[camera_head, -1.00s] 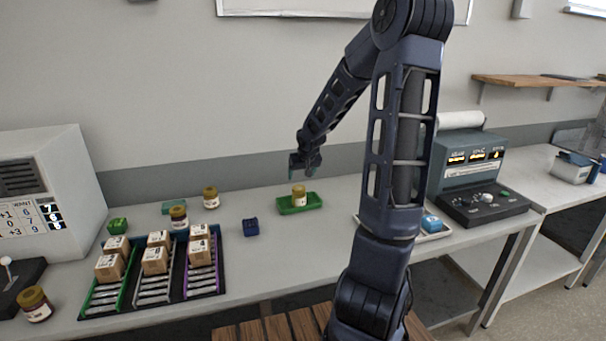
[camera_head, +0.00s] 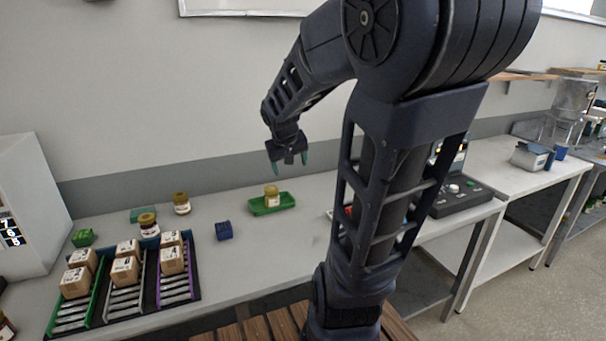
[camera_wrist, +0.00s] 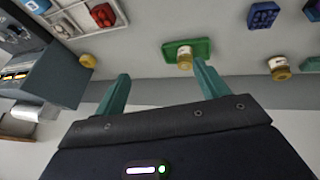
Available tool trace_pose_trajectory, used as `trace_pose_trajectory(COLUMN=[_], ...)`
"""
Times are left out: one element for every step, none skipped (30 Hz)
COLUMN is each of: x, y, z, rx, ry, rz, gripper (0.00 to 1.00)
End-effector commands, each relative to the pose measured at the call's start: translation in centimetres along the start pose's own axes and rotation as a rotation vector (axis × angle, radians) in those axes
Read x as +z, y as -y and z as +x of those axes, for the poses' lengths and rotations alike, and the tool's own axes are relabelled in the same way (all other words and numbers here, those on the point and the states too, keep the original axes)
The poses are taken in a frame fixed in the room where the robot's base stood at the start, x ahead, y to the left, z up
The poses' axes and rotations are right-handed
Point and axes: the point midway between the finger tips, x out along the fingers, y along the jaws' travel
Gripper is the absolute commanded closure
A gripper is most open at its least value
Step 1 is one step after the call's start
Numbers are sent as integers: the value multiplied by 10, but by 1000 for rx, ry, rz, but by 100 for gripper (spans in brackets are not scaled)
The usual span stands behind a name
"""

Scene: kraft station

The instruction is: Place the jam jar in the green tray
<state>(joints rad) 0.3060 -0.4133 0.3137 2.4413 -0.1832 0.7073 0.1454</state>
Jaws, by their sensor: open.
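A jam jar (camera_head: 272,197) with a yellow-tan lid stands upright in the green tray (camera_head: 286,200) on the table. In the wrist view the jar (camera_wrist: 184,58) shows in the tray (camera_wrist: 203,48), just beyond one fingertip. My gripper (camera_head: 289,167) is open and empty, raised above and behind the tray, apart from the jar. Its teal fingers (camera_wrist: 163,82) are spread in the wrist view. Two other similar jars stand left of the tray, one at the back (camera_head: 181,204) and one nearer the rack (camera_head: 149,226).
A rack (camera_head: 192,303) with several brown boxes stands at the left front. A blue block (camera_head: 224,231) and a green block (camera_head: 83,238) lie on the table. A grey console (camera_head: 455,198) stands at the right. The table in front of the tray is clear.

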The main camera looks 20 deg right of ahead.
Motion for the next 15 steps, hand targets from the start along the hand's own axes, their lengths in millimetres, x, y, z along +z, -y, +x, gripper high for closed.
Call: trace_pose_trajectory(x=[11, 17, 27, 34, 41, 50, 57, 64, 73, 79, 84, 91, 95, 100, 104], y=[0, 0, -1, -2, -2, -2, -3, -2, -3, -3, -3, -3, -3, -3, -3], z=[-13, -20, -28, -34, -40, -47, -52, -57, -63, -66, -70, -74, -76, -78, -80], rx=[-12, -20, -34, -45, -57, -76, -90, -106, -126, -141, -156, -174, -187, -199, -212], ry=[-7, -7, -7, -7, -7, -8, -8, -8, -7, -8, -6, -8, -6, -6, -5], rz=[5, 7, 12, 16, 18, 20, 24, 25, 25, 27, 28, 28, 26, 27, 27], gripper=[27, 27, 27, 27, 27, 27, 27, 27, 27, 27, 27, 27, 27, 27, 27])
